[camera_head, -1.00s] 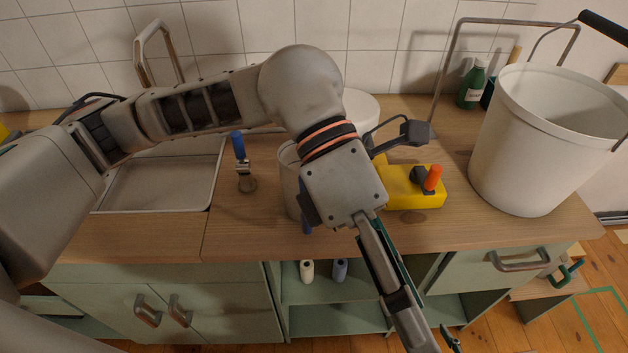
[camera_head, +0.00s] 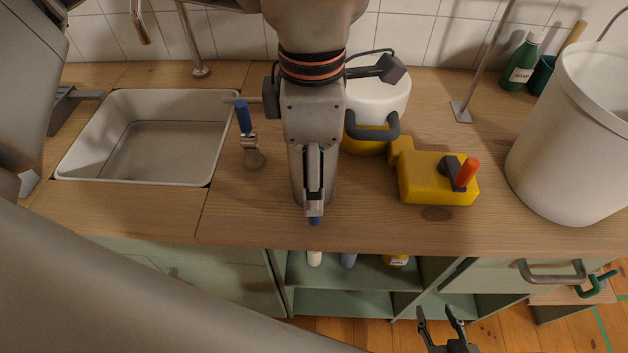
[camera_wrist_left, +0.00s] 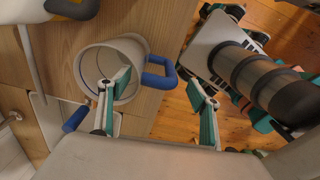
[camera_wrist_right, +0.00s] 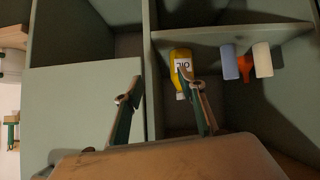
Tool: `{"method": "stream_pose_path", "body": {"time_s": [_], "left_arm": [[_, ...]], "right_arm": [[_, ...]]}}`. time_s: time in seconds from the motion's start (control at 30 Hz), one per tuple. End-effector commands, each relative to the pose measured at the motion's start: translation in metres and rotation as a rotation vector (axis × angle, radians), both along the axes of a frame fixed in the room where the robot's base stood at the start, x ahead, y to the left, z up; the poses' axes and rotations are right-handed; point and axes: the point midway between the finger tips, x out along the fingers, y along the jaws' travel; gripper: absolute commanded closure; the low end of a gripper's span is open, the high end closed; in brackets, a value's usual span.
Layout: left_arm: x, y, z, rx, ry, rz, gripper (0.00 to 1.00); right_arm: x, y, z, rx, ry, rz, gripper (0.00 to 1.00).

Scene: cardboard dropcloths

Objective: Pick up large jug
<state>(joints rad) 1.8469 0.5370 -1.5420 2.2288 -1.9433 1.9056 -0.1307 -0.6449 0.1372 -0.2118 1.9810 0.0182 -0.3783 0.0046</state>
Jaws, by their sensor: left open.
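The jug, a pale grey open vessel with a blue handle, stands on the counter. In the left wrist view the jug (camera_wrist_left: 90,62) shows its open mouth, and its blue handle (camera_wrist_left: 160,82) points between my fingers. My left gripper (camera_wrist_left: 157,78) is open, one finger over the jug's mouth, the other beyond the handle. Contact cannot be told. In the head view my left gripper (camera_head: 314,185) points down and hides most of the jug; a bit of blue handle shows below it. My right gripper (camera_head: 438,314) is open and empty, low before the cabinet.
A white-and-yellow pot (camera_head: 378,100) with a grey handle stands behind the jug. A yellow block (camera_head: 425,185) with an orange knob and a large white bucket (camera_head: 560,150) are to the right. A blue-handled tool (camera_head: 244,118) and a sink (camera_head: 75,165) are left.

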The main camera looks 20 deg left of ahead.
Motion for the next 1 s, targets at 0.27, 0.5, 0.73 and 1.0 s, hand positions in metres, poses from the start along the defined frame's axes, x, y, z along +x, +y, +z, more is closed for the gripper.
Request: {"method": "stream_pose_path", "body": {"time_s": [0.27,0.5,0.73,1.0], "left_arm": [[0.001,-0.001,-0.034,0.000,0.004,0.000,0.37],[0.002,-0.001,-0.056,-0.001,0.002,0.000,0.37],[0.002,-0.001,-0.057,-0.001,0.002,0.000,0.40],[0.002,-0.001,-0.057,-0.002,0.002,0.000,0.83]], "right_arm": [[0.003,-0.002,0.004,-0.001,-0.008,-0.001,0.60],[0.003,-0.003,0.004,-0.002,-0.008,-0.002,0.60],[0.003,-0.003,0.003,-0.002,-0.008,-0.002,0.60],[0.003,-0.003,0.003,-0.003,-0.007,-0.002,0.60]]}}
